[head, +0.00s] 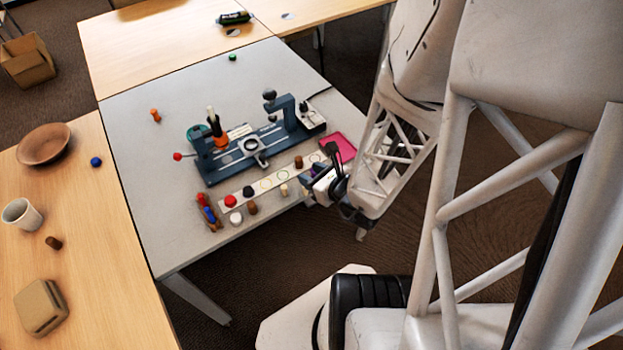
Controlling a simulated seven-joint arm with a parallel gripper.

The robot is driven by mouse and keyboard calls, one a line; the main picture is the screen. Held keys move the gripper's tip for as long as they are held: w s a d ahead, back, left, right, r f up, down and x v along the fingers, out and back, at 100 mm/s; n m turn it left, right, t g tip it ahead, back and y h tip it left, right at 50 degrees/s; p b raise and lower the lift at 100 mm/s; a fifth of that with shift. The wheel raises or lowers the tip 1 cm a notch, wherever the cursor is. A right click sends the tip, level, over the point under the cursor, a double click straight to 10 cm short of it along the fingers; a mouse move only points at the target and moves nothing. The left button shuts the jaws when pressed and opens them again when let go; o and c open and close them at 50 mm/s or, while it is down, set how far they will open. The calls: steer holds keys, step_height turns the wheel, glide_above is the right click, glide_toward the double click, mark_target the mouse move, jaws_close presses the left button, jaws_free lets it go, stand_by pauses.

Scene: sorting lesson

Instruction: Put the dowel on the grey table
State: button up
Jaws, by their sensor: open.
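The grey table (150,190) stands in the middle of the head view. Several small peg-like pieces could be the dowel, and I cannot tell which it is. A dark brown cylinder (53,243) lies on the wooden table at the left. On the grey table are a pale peg (284,190), a brown peg (252,207) and another brown peg (298,161). My gripper (312,184) is over the right front edge of the grey table, right of the pale peg. It is open; its fingertips are small and partly hidden by its body.
A blue-grey fixture (225,165) fills the grey table's middle, with a pale marked strip (265,185) before it and a pink tray (340,147) at right. A bowl (43,143), cup (22,214) and tan box (41,306) stand on the left wooden table. The grey table's left side is mostly clear.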

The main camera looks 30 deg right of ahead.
steer(key=shift+r, duration=0.3)
steer(key=shift+a+r, duration=0.1)
stand_by(0.4)
steer(key=a+r+n+g+y, duration=0.7)
steer(key=a+r+n, duration=0.6)
steer(key=n, duration=0.5)
steer(key=s+d+r+n+g+h, duration=0.1)
steer(key=s+r+n+g+h, duration=0.1)
steer(key=r+n+h, duration=0.3)
steer(key=s+d+r+n+g+h, duration=0.1)
steer(key=s+r+n+h, duration=0.2)
steer(key=r+n, duration=0.7)
steer(key=shift+s+d+r+n+g+h, duration=0.15)
steer(key=shift+s+d+n+g+h, duration=0.2)
steer(key=shift+h, duration=0.55)
